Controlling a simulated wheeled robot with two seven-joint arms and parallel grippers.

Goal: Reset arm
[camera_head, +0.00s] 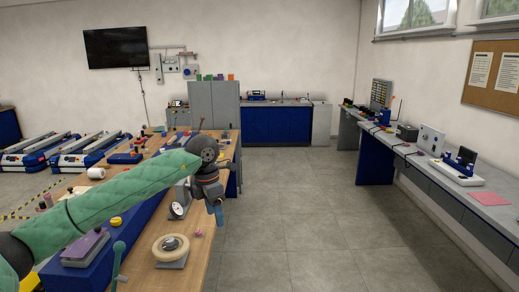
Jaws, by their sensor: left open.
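My left arm, in a green sleeve, comes in from the left in the head view and reaches across a wooden workbench (209,248). Its dark wrist ends in my left gripper (219,218), small and pointing down near the bench's right edge. The gripper is open, with nothing seen in it. My right gripper is not in the view.
A round cream ring on a plate (171,250) and a dial gauge (177,210) stand near the arm. Blue lift carts (85,155) stand at left. A long side bench (424,162) runs along the right wall. The grey floor (310,215) between is clear.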

